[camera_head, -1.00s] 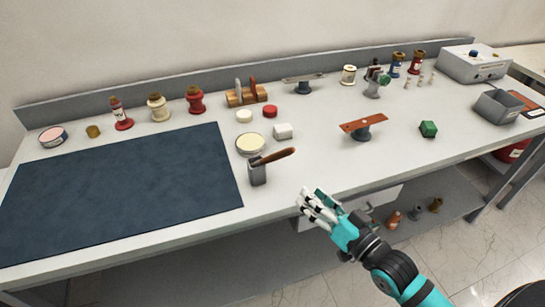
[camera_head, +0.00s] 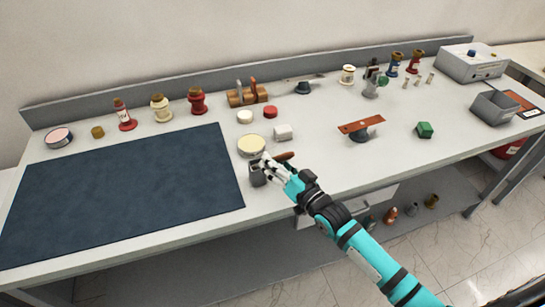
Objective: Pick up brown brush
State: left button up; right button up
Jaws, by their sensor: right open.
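The brown brush, a brown handle (camera_head: 284,156), rests tilted in a small grey holder (camera_head: 257,174) near the front of the workbench, right of the dark mat. Part of the handle is hidden behind my right gripper (camera_head: 268,164). My right gripper is open, at the holder's right side and over the middle of the brush. I cannot tell whether it touches the brush. My left gripper is not in view.
The dark blue mat (camera_head: 120,190) covers the left of the workbench (camera_head: 330,165).

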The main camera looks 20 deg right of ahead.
jog(key=shift+w+a, duration=0.15)
jog(key=shift+w, duration=0.25)
jog(key=shift+s, duration=0.1)
jog(key=shift+c, duration=0.2)
jog(key=shift+c, duration=1.2)
grip_shut()
jog(key=shift+r, duration=0.1)
